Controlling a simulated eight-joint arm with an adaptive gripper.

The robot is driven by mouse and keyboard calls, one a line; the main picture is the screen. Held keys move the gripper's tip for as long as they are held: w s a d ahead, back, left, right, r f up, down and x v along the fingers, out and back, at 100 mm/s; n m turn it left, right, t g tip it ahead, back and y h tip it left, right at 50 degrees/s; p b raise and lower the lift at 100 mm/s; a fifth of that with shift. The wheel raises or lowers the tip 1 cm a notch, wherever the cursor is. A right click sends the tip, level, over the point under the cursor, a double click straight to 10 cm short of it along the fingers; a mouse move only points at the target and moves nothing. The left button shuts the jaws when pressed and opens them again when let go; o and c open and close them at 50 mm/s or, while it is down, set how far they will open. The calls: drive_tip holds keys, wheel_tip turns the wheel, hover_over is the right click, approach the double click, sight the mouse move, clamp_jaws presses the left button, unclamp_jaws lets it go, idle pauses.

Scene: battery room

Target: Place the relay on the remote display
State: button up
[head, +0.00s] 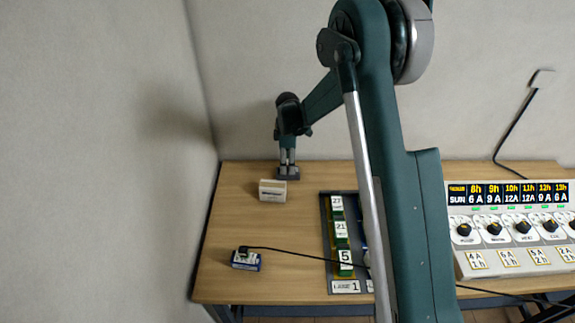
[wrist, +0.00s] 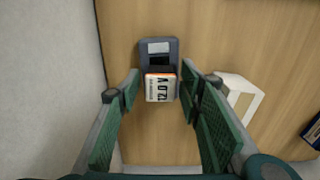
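A dark grey piece with an orange-edged white label, likely the relay (wrist: 159,87), lies on the wood between my gripper's fingers (wrist: 160,80). Gaps show on both sides of it, so the gripper is open around it. In the head view the fingers of my gripper (head: 288,170) point down at the dark piece (head: 288,174) near the back wall. A small white box, perhaps the remote display (head: 272,191), stands just in front. In the wrist view the white box (wrist: 240,96) is right of the fingers, apart from them. Its face is unclear.
A small blue and white device (head: 246,261) with a black cable lies near the front left. A dark tray (head: 325,215) with green numbered pieces is partly behind my arm. A white panel with knobs (head: 510,260) stands at right. Walls border the table (head: 235,220).

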wheel_tip(320, 180, up, 12)
drive_tip(key=shift+f, duration=0.25)
idle(0.3)
idle(0.6)
drive_tip(key=s+d+r+m+t, duration=0.2)
drive_tip(key=s+d+r+m, duration=0.3)
drive_tip(key=s+r, duration=0.45)
drive_tip(key=s+d+r+m+t, duration=0.1)
drive_tip(key=s+d+r+m, duration=0.2)
drive_tip(key=s+d+r, duration=0.6)
drive_tip(key=s+d+m+t, duration=0.1)
drive_tip(key=s+d+m, duration=0.1)
drive_tip(key=s, duration=0.7)
drive_tip(key=s+d+m+t, duration=0.1)
drive_tip(key=s+d+m, duration=0.2)
drive_tip(key=s, duration=0.6)
drive_tip(key=s+d+m+t, duration=0.2)
drive_tip(key=s+m, duration=0.3)
drive_tip(key=s, duration=0.4)
drive_tip(key=shift+d+r, duration=0.2)
drive_tip(key=shift+d, duration=0.35)
